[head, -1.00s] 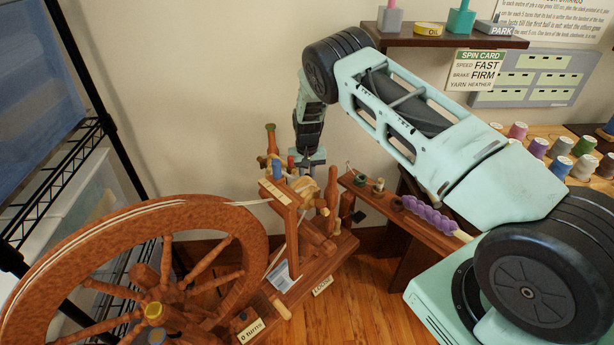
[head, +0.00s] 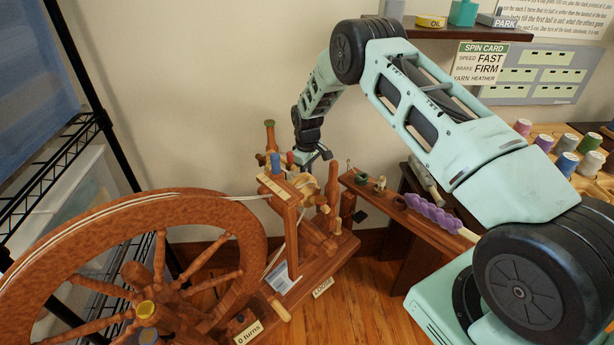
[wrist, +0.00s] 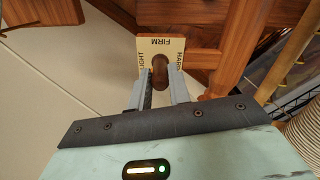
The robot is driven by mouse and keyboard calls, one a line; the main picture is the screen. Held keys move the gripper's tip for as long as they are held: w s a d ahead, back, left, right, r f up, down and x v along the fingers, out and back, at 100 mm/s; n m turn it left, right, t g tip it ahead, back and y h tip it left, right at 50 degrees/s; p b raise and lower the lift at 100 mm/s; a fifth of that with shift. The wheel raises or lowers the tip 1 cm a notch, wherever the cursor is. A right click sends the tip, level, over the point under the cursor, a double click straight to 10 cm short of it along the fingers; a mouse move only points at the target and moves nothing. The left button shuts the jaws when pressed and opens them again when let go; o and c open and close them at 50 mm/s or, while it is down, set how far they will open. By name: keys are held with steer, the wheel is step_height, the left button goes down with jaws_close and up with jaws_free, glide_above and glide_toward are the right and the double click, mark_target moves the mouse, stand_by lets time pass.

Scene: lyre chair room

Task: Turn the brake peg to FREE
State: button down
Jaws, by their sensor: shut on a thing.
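The brake peg (wrist: 160,72) is a dark brown wooden knob in the wrist view. It stands before a cream label plate (wrist: 176,44) that reads LIGHT on the left, FIRM at the top and HARD on the right, with the words upside down or sideways. No FREE mark shows. My gripper (wrist: 161,88) is shut on the peg, one grey finger on each side. In the head view my gripper (head: 314,158) is at the upper part of the wooden spinning wheel (head: 245,215), and the peg cannot be made out there. Which mark the peg points to is unclear.
A spin card (head: 480,64) on the wall reads SPEED FAST, BRAKE FIRM, YARN HEATHER. A dark wooden ledge (head: 372,198) with small items and purple fibre (head: 432,212) lies right of the wheel. A black wire rack (head: 95,120) stands at the left.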

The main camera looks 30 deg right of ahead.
steer(key=shift+n, duration=1.1)
steer(key=c, duration=1.3)
jaws_free()
step_height(320, 180, up, 17)
steer(key=shift+r, duration=0.2)
